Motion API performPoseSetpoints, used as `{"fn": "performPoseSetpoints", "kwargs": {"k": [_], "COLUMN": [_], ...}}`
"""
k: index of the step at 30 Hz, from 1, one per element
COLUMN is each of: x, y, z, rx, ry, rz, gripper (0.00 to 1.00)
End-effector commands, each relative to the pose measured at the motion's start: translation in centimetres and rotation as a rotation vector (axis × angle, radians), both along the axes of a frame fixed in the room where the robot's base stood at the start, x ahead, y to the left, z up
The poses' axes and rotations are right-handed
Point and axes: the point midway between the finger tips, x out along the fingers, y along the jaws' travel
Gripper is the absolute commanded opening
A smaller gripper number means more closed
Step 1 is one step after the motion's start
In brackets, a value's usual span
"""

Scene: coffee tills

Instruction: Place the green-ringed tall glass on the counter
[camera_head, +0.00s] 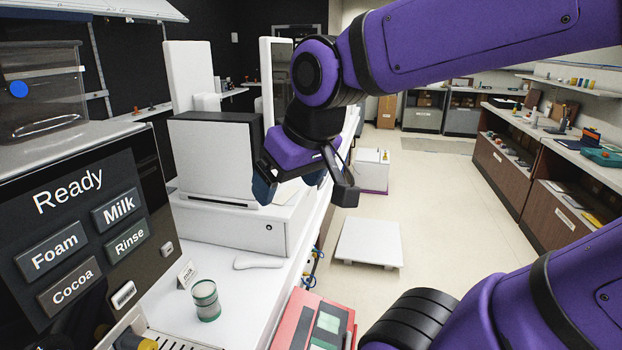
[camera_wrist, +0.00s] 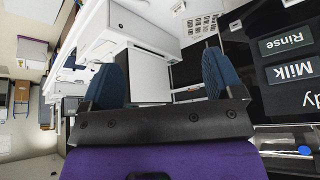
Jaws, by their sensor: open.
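The green-ringed tall glass (camera_head: 206,300) stands upright on the white counter (camera_head: 165,302) in the head view, near the coffee machine. It is clear with green bands. My gripper (camera_head: 290,192) is up and beyond the glass, in front of the white till, apart from the glass. In the wrist view my gripper (camera_wrist: 168,85) shows two blue-padded fingers spread wide with nothing between them. The glass cannot be made out in the wrist view.
The coffee machine (camera_head: 95,225) stands at left. A small card (camera_head: 187,275) and a white spoon-like item (camera_head: 258,262) are by the glass. The till (camera_head: 215,160) stands behind.

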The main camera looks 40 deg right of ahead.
Motion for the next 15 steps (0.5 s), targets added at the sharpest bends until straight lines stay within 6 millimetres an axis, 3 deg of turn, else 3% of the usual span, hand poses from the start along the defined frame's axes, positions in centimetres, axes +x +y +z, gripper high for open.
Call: {"fn": "performPoseSetpoints", "kwargs": {"k": [3,6,15], "x": [-2.5,-3.8,-4.4], "y": [-0.3,-0.5,-0.6], "z": [0.9,1.3,1.4], "rx": [-0.007,-0.012,-0.014], "ry": [0.001,0.007,0.012], "rz": [-0.008,-0.013,-0.015], "gripper": [0.86,0.86,0.86]}}
